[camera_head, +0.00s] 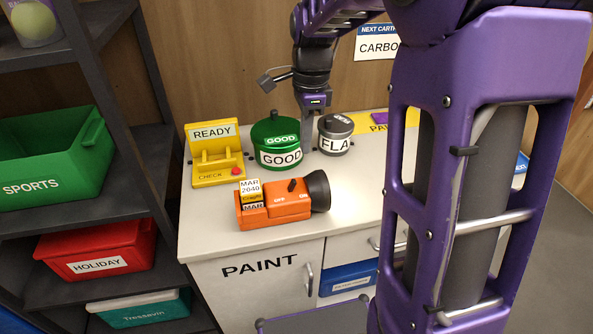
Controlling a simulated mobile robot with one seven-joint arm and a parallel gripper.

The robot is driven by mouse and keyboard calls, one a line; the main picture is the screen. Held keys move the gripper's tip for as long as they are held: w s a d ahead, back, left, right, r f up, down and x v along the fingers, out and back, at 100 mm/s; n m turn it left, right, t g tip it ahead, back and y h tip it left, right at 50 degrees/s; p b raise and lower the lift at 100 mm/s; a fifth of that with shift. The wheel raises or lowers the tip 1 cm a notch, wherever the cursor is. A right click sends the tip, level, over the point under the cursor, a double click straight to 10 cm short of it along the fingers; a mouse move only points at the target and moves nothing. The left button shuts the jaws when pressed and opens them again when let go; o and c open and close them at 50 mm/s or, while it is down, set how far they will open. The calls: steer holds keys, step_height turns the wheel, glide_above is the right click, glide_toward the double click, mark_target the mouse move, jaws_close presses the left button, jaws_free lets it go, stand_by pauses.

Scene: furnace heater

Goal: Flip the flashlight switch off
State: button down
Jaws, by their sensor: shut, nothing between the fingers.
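An orange flashlight (267,210) with a black head lies on the white counter, its head pointing right. Its black switch (292,185) sits on top near the ON label, with the OFF label to the left. My gripper (308,122) is shut and empty. It points down behind the flashlight, between the green GOOD canister and the grey canister, apart from the flashlight. My purple arm covers the right part of the view.
A green canister (268,155) and a grey canister (333,138) stand behind the flashlight. A yellow READY stand (213,130) is at the back left. The counter (345,200) is clear right of the flashlight. Shelves with a green SPORTS bin (50,165) and a red bin (110,240) stand left.

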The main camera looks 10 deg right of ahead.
mark_target(293, 184)
steer(key=shift+f, duration=0.1)
steer(key=f, duration=0.3)
steer(key=f+b, duration=0.1)
steer(key=f, duration=0.2)
steer(key=f+b, duration=0.1)
steer(key=f, duration=0.2)
steer(key=shift+a+f, duration=0.25)
steer(key=shift+f, duration=0.15)
steer(key=shift+w+a+r+h, duration=0.1)
steer(key=shift+h, duration=0.2)
steer(key=shift+p, duration=0.3)
